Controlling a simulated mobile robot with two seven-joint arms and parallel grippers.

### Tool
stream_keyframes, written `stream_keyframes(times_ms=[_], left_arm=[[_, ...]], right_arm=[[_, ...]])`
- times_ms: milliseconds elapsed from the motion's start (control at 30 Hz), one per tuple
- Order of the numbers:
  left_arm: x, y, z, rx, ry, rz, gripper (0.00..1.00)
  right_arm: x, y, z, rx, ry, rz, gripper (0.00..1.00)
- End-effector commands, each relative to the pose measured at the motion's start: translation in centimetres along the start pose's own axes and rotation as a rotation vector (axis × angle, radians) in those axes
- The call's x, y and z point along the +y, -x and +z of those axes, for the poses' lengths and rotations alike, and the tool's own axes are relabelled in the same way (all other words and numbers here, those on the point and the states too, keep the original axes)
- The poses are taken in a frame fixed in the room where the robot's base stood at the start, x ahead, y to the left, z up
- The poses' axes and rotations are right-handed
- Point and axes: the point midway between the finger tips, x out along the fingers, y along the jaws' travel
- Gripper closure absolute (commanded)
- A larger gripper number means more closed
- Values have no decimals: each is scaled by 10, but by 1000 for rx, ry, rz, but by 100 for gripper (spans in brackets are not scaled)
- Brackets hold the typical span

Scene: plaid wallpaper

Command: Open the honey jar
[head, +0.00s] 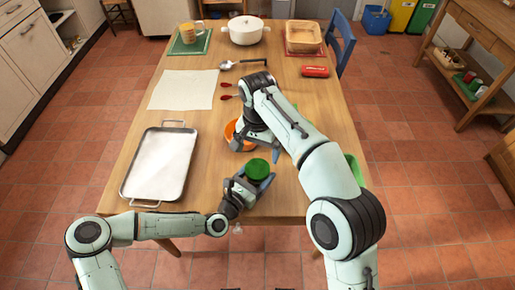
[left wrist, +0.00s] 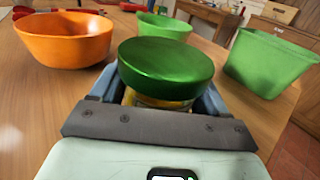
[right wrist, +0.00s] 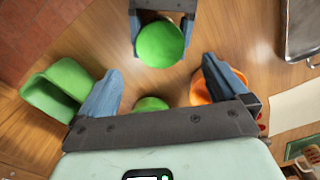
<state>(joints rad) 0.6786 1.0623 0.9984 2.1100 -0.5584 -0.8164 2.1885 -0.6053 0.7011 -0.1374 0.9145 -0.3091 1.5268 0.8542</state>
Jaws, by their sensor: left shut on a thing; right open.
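The honey jar has a round green lid (head: 258,169), which is on the jar. In the left wrist view the lid (left wrist: 166,66) sits over a yellow jar body (left wrist: 155,101), mostly hidden. My left gripper (head: 250,183) is shut on the jar below the lid, near the table's front edge. In the right wrist view the lid (right wrist: 160,44) shows beyond my right gripper (right wrist: 160,90). The right gripper is open and empty, with its fingers apart and not touching the lid. In the head view my right arm partly hides that gripper.
An orange bowl (left wrist: 64,38) stands close by, with a green bowl (left wrist: 160,28) and a green square container (left wrist: 270,62). A metal tray (head: 160,163) lies at left. A white sheet (head: 183,89), a ladle (head: 240,63) and a white pot (head: 245,30) are farther back.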

Motion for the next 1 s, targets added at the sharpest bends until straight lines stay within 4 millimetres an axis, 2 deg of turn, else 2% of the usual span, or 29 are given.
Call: stream_keyframes(times_ms=[133, 500, 700, 933, 967, 1000], left_arm=[[0, 0, 0, -1, 0, 1, 100], [0, 0, 0, -1, -1, 0, 100], [0, 0, 0, -1, -1, 0, 100], [0, 0, 0, -1, -1, 0, 100], [0, 0, 0, -1, -1, 0, 100], [0, 0, 0, -1, -1, 0, 100]], right_arm=[[0, -13, 0, -2, -23, 2, 0], [1, -67, 0, -1, -19, 2, 0], [0, -78, 0, 0, -19, 0, 0], [0, -78, 0, 0, -18, 0, 0], [0, -78, 0, 0, -18, 0, 6], [0, -78, 0, 0, -18, 0, 20]])
